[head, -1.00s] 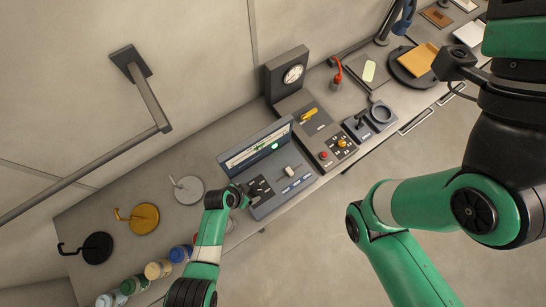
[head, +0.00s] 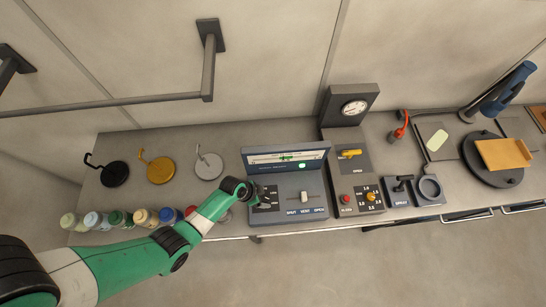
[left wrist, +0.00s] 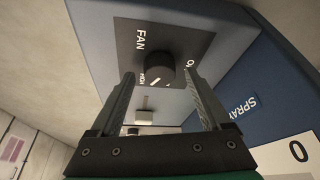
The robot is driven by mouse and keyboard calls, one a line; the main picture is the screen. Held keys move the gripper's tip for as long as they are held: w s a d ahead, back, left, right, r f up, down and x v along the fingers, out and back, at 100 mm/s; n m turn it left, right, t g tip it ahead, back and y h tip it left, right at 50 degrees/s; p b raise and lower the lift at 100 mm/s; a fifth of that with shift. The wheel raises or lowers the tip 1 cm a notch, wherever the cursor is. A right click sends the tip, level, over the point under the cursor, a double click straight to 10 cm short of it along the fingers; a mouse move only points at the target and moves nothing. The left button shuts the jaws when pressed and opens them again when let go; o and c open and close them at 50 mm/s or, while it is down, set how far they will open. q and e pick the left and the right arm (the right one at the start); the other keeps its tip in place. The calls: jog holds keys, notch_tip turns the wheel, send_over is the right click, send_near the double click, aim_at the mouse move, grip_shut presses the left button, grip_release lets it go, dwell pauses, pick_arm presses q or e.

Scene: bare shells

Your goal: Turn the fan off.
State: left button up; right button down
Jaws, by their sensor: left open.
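The fan knob (left wrist: 160,68) is a round black dial on a dark plate marked FAN, in the left wrist view. A white line on it lies at the edge near the HIGH label; a label beginning with O is partly cut off at right. My left gripper (left wrist: 160,76) is open, its two fingers on either side of the knob in the picture; I cannot tell whether they touch it. In the head view my left gripper (head: 248,192) is at the left end of the console (head: 300,213), partly covering the dark FAN plate (head: 267,198). My right gripper is out of view.
A white slider (head: 304,197) stands beside the fan plate. Right of it are a yellow lever (head: 349,154), a red button (head: 346,198) and a spray lever (head: 402,184). Several jars line the left front edge, near my left arm. A wall rail (head: 120,101) runs above.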

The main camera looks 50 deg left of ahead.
pick_arm(q)
jog(key=shift+f, duration=0.25)
jog(key=shift+c, duration=0.2)
grip_shut()
